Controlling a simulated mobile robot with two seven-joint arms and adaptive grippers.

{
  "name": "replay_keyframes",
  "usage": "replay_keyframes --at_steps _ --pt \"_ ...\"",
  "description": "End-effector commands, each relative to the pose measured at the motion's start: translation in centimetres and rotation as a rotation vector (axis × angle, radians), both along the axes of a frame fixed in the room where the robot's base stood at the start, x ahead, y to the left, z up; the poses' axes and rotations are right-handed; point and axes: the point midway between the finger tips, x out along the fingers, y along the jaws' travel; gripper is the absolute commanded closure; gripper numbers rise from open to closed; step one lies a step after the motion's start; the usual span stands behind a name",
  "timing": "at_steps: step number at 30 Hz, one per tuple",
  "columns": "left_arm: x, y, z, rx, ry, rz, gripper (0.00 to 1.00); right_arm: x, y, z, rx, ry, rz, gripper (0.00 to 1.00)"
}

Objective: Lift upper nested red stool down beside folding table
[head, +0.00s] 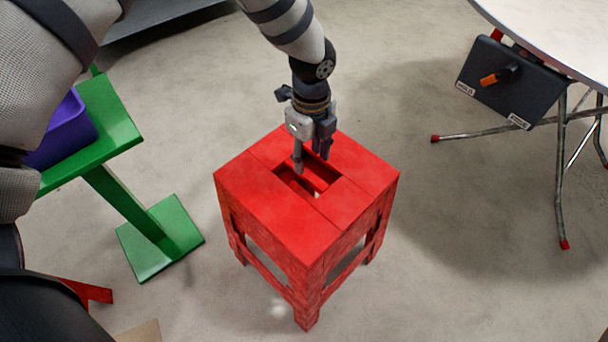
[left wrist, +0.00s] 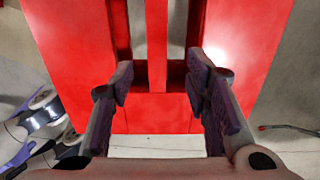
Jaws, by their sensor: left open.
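The red nested stools (head: 265,210) stand upright on the floor in the middle of the head view, with a rectangular slot in the top and a bar across it. The lower stool can hardly be told apart from the upper one. My left gripper (head: 312,168) points down at the slot, its fingertips at or just inside the opening. In the left wrist view the open fingers (left wrist: 165,95) straddle the red central bar (left wrist: 157,50), with space between them. The folding table (head: 560,30) is at the upper right, its legs on the floor. My right gripper is not in view.
A green stand (head: 155,235) with a purple bin (head: 65,132) is at the left. A dark box with an orange knob (head: 510,82) hangs by the table edge. Bare floor (head: 450,220) lies between the stools and the table legs.

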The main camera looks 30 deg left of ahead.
Motion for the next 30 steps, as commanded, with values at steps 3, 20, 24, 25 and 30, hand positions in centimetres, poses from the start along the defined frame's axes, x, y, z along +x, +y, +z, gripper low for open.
replay_keyframes --at_steps 3,20,24,25,30 --pt "0.0 0.0 -2.0 0.000 0.002 0.000 0.57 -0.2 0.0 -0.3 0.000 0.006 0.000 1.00" --pt "-0.2 0.5 -7.6 -0.001 -0.003 0.002 0.57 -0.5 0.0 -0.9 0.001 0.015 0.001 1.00" --pt "-0.2 0.5 -7.6 -0.001 -0.003 0.002 0.82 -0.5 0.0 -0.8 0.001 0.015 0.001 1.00" --pt "-0.2 0.5 -7.6 0.000 -0.002 0.002 0.88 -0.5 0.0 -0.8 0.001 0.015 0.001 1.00" --pt "-0.2 0.5 -7.5 0.000 -0.002 0.002 1.00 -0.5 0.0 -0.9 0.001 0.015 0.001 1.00"
